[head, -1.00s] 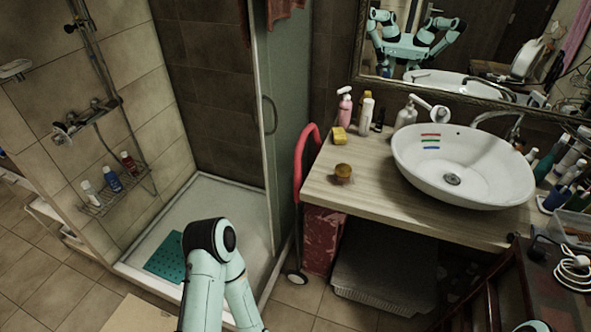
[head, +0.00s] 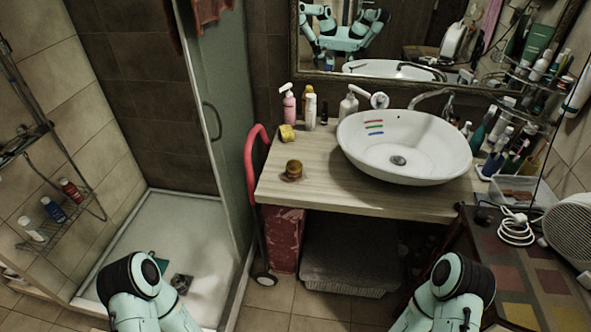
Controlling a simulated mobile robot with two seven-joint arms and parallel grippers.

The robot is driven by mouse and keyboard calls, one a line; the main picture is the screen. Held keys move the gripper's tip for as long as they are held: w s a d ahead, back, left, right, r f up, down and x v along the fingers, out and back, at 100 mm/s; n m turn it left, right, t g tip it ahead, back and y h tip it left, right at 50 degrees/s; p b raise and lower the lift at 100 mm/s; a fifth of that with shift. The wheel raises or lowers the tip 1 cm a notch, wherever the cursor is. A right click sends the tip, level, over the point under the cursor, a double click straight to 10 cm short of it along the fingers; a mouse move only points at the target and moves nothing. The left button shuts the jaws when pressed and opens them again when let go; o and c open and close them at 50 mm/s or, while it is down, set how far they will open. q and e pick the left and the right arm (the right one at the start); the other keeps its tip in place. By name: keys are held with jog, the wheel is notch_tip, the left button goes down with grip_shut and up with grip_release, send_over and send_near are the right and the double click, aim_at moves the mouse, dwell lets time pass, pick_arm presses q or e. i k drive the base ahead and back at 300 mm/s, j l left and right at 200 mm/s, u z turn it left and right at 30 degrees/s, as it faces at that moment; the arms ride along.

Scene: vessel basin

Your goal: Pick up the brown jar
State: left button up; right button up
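The brown jar (head: 293,170) is small and round, and stands on the left part of the wooden counter (head: 330,196), near its front edge. In the head view both of my arms show at the bottom edge, one at lower left and one at lower right, well short of the counter. Neither of my grippers is in the picture. Nothing covers the jar.
A white vessel basin (head: 405,150) sits right of the jar. A yellow sponge (head: 287,133), a pink spray bottle (head: 289,104) and several other bottles stand behind it. A red-framed cart (head: 252,185) is left of the counter. The counter around the jar is clear.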

aim_at(294, 176)
jog(key=i+l, duration=0.1)
jog(key=i+l+u, duration=0.5)
jog(key=i+u, duration=0.15)
